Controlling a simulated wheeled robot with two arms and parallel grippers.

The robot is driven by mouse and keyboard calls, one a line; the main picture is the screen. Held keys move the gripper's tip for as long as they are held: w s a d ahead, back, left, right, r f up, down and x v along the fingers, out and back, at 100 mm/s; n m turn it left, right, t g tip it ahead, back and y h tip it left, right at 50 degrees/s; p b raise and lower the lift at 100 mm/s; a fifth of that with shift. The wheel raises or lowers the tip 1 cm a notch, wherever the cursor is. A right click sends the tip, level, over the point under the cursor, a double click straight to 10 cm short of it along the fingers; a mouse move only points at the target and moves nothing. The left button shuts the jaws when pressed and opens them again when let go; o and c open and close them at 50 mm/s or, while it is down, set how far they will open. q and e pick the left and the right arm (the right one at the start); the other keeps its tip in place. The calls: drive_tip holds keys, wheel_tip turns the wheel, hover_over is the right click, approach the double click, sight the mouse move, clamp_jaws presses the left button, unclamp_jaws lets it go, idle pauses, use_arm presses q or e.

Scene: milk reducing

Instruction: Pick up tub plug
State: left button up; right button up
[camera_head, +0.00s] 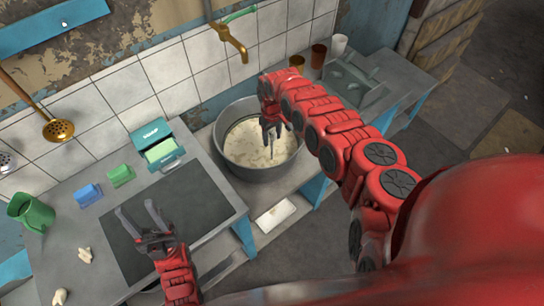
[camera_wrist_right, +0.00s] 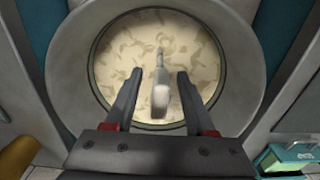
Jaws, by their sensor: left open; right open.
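The tub (camera_head: 232,172) is a round grey metal pot holding cloudy, cream-coloured liquid with lumps. It fills the middle of the right wrist view (camera_wrist_right: 70,60). The tub plug (camera_wrist_right: 160,97) is a pale, narrow upright piece that stands out of the liquid. It also shows as a thin rod in the head view (camera_head: 271,149). My right gripper (camera_head: 270,130) points down over the tub. Its open fingers (camera_wrist_right: 158,82) lie on either side of the plug in the wrist view, with gaps visible. My left gripper (camera_head: 136,208) is open and empty above the dark counter panel.
A teal box with a green block (camera_head: 160,150), a blue block (camera_head: 87,195), a green block (camera_head: 120,175) and a green mug (camera_head: 30,212) stand on the left counter. A brass tap (camera_head: 228,38) hangs over the tub. Cups (camera_head: 318,55) stand behind its right side.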

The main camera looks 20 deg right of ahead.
drive_tip(key=shift+c, duration=0.3)
clamp_jaws()
idle(1.2)
